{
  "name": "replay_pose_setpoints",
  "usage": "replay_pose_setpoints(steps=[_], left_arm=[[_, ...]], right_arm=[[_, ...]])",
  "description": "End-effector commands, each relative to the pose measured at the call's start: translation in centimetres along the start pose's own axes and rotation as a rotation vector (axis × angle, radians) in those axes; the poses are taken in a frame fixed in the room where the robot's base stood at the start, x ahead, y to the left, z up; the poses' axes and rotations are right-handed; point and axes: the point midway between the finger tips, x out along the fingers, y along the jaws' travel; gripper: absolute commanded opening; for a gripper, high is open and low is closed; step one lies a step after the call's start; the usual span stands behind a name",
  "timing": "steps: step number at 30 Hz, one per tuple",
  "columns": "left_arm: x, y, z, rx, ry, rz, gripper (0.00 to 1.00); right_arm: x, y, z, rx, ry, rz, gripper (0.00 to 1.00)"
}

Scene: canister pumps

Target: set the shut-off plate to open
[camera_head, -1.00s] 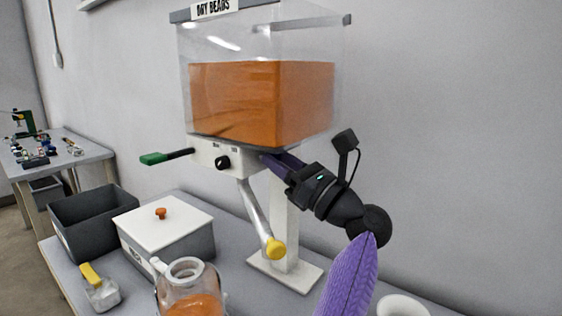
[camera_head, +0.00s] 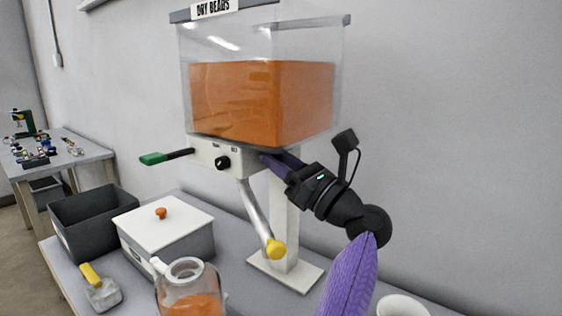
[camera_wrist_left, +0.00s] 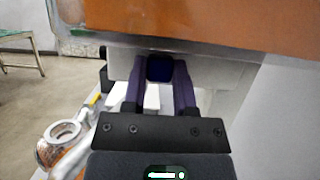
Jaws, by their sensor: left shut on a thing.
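The dispenser's white valve housing (camera_head: 210,155) sits under a clear hopper of orange beads (camera_head: 260,100). A green-tipped handle (camera_head: 153,159) sticks out of its left side, and a black knob (camera_head: 222,163) is on its front. My left gripper (camera_head: 272,160) reaches to the right side of the housing. I cannot tell for sure whether this block is the shut-off plate's tab. Small marks on the housing front are unreadable. My right gripper is not in view.
A metal spout with a yellow end (camera_head: 275,249) hangs below the housing, beside the white stand (camera_head: 285,215). A glass jar with orange beads (camera_head: 188,290), a lidded box (camera_head: 165,225), a dark bin (camera_head: 92,222) and a yellow-handled scoop (camera_head: 98,285) stand on the bench.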

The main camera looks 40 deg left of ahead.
Motion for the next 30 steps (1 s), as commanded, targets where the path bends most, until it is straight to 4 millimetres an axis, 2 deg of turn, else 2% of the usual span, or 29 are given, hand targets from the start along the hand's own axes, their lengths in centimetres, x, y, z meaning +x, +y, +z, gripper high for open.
replay_pose_setpoints(steps=[8, 16, 23, 24, 28, 29, 30], left_arm=[[-0.2, 0.0, 0.0, 0.000, 0.001, -0.001, 0.00], [-3.2, -0.1, 1.1, 0.000, 0.002, -0.003, 0.00], [-3.2, 0.0, 1.2, 0.001, 0.001, -0.001, 0.00], [-3.2, 0.0, 1.2, 0.001, 0.001, -0.001, 0.39], [-3.2, 0.0, 1.3, 0.001, 0.001, -0.001, 0.66], [-3.2, 0.0, 1.3, 0.001, 0.001, -0.001, 0.71], [-3.2, 0.0, 1.3, 0.001, 0.001, -0.001, 0.71]], right_arm=[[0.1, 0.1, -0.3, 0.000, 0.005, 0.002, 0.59], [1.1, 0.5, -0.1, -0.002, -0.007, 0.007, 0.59], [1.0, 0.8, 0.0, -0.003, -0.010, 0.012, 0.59], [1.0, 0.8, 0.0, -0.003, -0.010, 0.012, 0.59], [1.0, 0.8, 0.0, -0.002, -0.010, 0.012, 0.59], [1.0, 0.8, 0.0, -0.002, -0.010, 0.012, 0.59], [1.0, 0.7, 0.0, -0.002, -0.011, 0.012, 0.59]])
